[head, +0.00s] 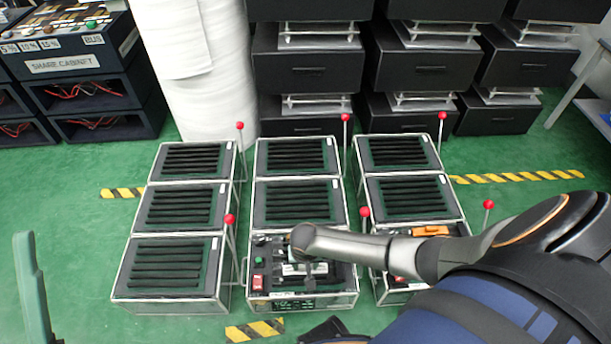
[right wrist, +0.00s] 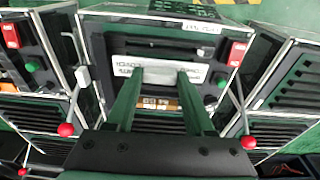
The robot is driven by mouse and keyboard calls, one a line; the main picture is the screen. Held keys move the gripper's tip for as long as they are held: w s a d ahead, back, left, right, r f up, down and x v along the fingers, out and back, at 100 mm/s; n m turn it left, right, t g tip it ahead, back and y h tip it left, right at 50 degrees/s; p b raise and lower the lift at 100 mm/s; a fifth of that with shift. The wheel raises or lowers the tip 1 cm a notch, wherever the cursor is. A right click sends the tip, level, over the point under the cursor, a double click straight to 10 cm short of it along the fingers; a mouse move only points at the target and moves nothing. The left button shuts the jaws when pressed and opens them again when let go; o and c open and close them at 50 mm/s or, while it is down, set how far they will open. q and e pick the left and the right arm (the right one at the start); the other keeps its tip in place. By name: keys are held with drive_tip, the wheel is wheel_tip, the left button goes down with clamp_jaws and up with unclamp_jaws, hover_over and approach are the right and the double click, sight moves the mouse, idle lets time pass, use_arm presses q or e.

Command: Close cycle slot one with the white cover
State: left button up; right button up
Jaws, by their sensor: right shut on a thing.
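The white cover (right wrist: 160,72) is a flat white plate with dark upside-down lettering in the right wrist view. My right gripper (right wrist: 160,80) is shut on it with two green fingers. In the head view my right arm comes in from the right, and my right gripper (head: 310,272) is over the front middle fixture, with the white cover (head: 298,269) under it. This fixture (head: 262,299) shows a red switch, a green button and dark slots. I cannot tell which slot is slot one or whether the cover touches it. A pale green piece at the left edge may be my left gripper (head: 30,290).
Lever fixtures stand in three columns; the others at left have ribbed dark tops (head: 168,262). Upright levers with red knobs (head: 229,219) stand beside them. A white roll (head: 185,75) and black boxes (head: 318,75) are behind. Green floor (head: 75,225) is free at the left.

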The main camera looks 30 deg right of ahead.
sight(305, 270)
use_arm(q)
drive_tip(key=shift+w+d+f+b, duration=0.1)
drive_tip(key=shift+d+f+b, duration=0.05)
drive_tip(key=shift+f+b, duration=0.9)
drive_tip(key=shift+d+f+b, duration=0.1)
drive_tip(key=shift+f+b, duration=0.6)
drive_tip(key=shift+f, duration=0.55)
use_arm(e)
drive_tip(key=shift+f, duration=2.75)
use_arm(q)
drive_tip(key=shift+r+n+p, duration=0.3)
drive_tip(key=shift+r+p, duration=0.4)
drive_tip(key=shift+r, duration=0.1)
drive_tip(key=shift+f+b, duration=0.95)
drive_tip(key=shift+f, duration=0.05)
use_arm(e)
drive_tip(key=shift+f, duration=1.15)
drive_tip(key=o, duration=1.4)
drive_tip(key=shift+c, duration=0.2)
